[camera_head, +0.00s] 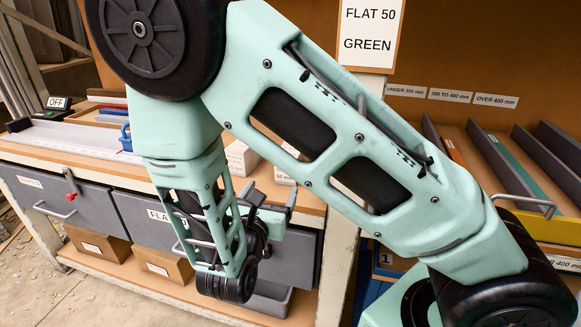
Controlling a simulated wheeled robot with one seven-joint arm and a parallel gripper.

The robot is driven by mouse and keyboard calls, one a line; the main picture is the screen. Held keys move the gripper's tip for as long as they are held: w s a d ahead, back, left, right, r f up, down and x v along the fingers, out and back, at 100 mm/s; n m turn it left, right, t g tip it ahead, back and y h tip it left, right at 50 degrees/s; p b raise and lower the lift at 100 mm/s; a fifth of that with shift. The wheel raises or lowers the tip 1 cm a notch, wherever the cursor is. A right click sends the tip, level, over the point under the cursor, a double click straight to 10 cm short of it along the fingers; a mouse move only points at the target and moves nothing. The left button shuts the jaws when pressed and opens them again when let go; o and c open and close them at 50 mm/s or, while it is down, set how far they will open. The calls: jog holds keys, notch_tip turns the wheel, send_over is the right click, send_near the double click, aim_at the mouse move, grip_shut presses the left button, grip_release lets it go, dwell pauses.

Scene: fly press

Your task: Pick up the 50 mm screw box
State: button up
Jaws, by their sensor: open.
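Small white boxes with printed labels stand on the bench top behind my arm; one (240,157) is partly covered by my arm and another (284,177) shows only in part. Their print is too small to read, so I cannot tell which is the 50 mm screw box. My gripper (271,193) is open near the bench's front edge, in front of the drawers and close to these boxes in the picture. My forearm and wrist hide part of it, and I see nothing held between its fingers.
Grey drawers (95,212) with projecting handles line the bench front. Brown boxes (163,264) sit on the lower shelf. A sign (369,32) reads "FLAT 50 GREEN". A rack with grey dividers (500,160) stands at right. A switch marked OFF (58,103) is at far left.

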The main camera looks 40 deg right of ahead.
aim_at(280, 177)
jog(key=p+x, duration=0.1)
jog(key=x, duration=1.3)
jog(key=shift+w+d+f, duration=0.1)
jog(key=shift+w+d, duration=0.1)
jog(key=shift+d, duration=0.1)
jog(key=c, duration=1.4)
